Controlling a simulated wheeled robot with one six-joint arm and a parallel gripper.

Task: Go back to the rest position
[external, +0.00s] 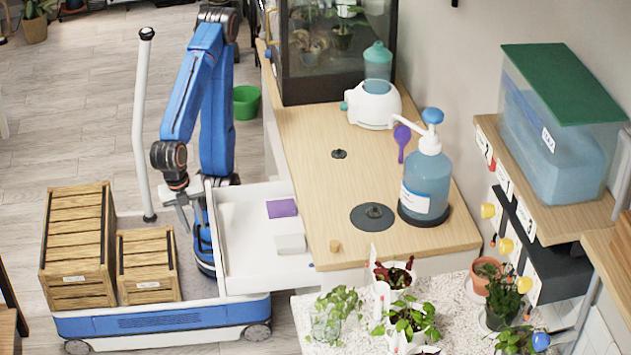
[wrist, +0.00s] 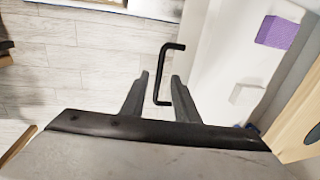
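My gripper (external: 184,214) hangs low on the blue arm, in front of the pulled-out white drawer (external: 240,262). In the wrist view my gripper (wrist: 160,75) has its two dark fingers apart, with nothing clamped. The drawer's black handle (wrist: 165,47) shows in line with the gap between the fingertips. I cannot tell whether it lies between them or beyond them. The drawer holds a purple block (external: 282,208) and a white block (external: 290,243). The purple block (wrist: 277,32) also shows in the wrist view.
Two wooden crates (external: 78,245) (external: 148,265) ride on my base beside a white post. The wooden counter (external: 310,150) carries a blue pump bottle (external: 427,185), a dark disc (external: 372,217) and a glass case. A green bucket (external: 246,102) stands on the floor behind. Open floor lies at left.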

